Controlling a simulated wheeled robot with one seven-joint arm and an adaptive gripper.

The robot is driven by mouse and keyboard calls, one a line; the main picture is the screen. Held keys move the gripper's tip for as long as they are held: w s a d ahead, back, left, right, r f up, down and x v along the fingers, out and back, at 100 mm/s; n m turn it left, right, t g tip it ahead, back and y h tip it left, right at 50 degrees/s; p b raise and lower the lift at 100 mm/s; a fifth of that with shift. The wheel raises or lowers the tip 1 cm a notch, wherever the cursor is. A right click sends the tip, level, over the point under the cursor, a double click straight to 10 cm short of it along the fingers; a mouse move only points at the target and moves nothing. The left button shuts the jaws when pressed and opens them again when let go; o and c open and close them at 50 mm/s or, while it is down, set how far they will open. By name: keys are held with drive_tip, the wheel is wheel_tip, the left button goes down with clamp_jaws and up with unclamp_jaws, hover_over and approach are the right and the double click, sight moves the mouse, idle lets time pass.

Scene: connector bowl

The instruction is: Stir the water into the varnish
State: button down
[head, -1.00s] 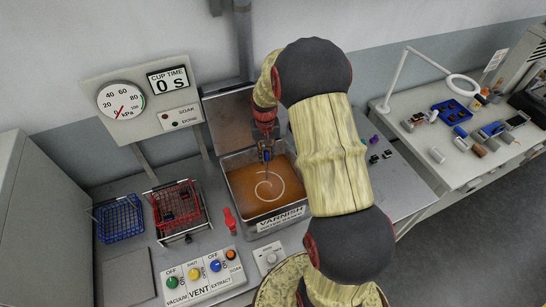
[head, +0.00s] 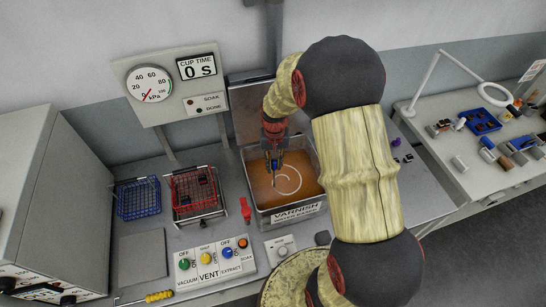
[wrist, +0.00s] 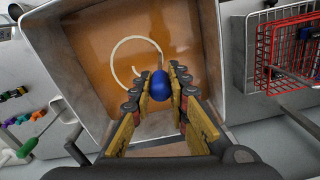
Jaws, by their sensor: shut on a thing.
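The varnish tank (head: 297,213) is a metal box with a white VARNISH label, open on top. Amber-brown varnish (head: 305,173) fills it, and it also shows in the wrist view (wrist: 190,38). A pale curved streak (wrist: 114,50) forms a ring in the varnish; it also shows in the head view (head: 299,184). My gripper (head: 274,160) points down over the left part of the tank. In the wrist view my gripper (wrist: 160,98) is shut on a rounded blue handle (wrist: 161,83). A thin dark rod shows below the fingers in the head view; its lower end is unclear.
A raised lid (head: 250,108) stands behind the tank. A red wire basket (head: 195,190) and a blue one (head: 138,197) stand to the left. A red lever (head: 246,210) and a control panel (head: 211,262) are near the tank. A side table with small parts is at right.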

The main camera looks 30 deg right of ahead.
drive_tip(key=s+d, duration=0.1)
drive_tip(key=d, duration=0.8)
drive_tip(key=shift+s+d, duration=0.25)
drive_tip(key=shift+d, duration=0.05)
idle(0.3)
drive_tip(key=shift+a, duration=0.1)
